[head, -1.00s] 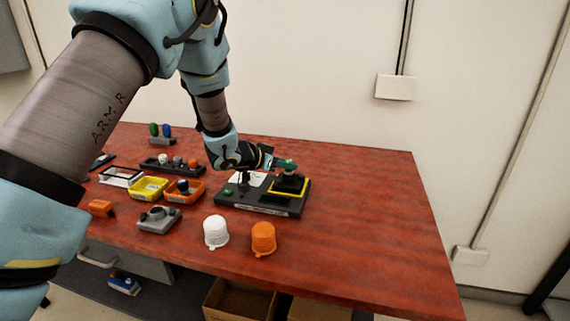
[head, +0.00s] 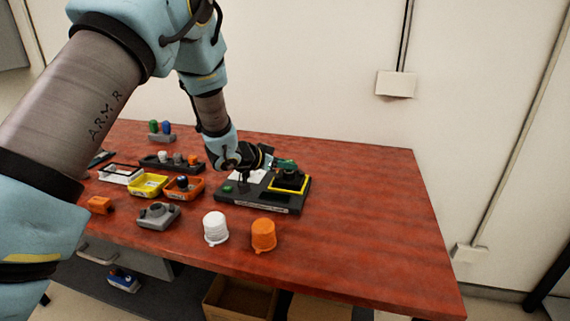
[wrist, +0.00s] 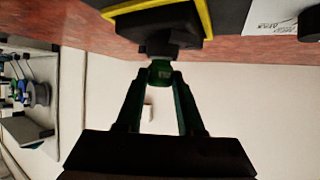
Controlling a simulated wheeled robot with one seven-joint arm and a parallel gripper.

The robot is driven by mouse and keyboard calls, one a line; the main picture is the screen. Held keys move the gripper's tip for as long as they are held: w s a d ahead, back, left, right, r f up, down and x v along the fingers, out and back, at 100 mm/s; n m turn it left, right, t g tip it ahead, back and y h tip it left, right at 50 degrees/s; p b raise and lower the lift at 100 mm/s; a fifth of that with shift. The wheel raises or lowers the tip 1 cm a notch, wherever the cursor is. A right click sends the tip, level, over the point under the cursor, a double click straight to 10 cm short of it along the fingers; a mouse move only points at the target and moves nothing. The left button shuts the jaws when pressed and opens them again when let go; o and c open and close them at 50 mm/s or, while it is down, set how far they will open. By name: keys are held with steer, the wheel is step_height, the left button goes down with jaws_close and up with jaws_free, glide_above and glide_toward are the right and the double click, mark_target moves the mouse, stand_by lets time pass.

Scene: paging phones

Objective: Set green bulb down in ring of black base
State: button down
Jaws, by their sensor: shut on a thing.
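My gripper (wrist: 160,82) is shut on the green bulb (wrist: 160,72); the bulb sits between the fingertips in the wrist view. In the head view my gripper (head: 287,163) is just above the black base (head: 290,181), which stands inside the yellow frame (head: 305,187) on the dark board. In the wrist view the black base (wrist: 160,28) is right against the end of the bulb. The ring is hidden, so I cannot tell whether the bulb is seated in it.
The dark board (head: 255,206) carries the frame. A white dome (head: 215,229) and an orange dome (head: 263,235) stand in front. A yellow bin (head: 148,192), an orange bin (head: 170,193) and a grey base (head: 157,222) are at left. The table's right side is clear.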

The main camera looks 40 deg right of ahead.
steer(key=shift+f, duration=0.2)
stand_by(0.4)
steer(key=shift+c, duration=0.6)
jaws_free()
steer(key=shift+r+p, duration=2.2)
steer(key=shift+r, duration=0.75)
steer(key=shift+w, duration=0.1)
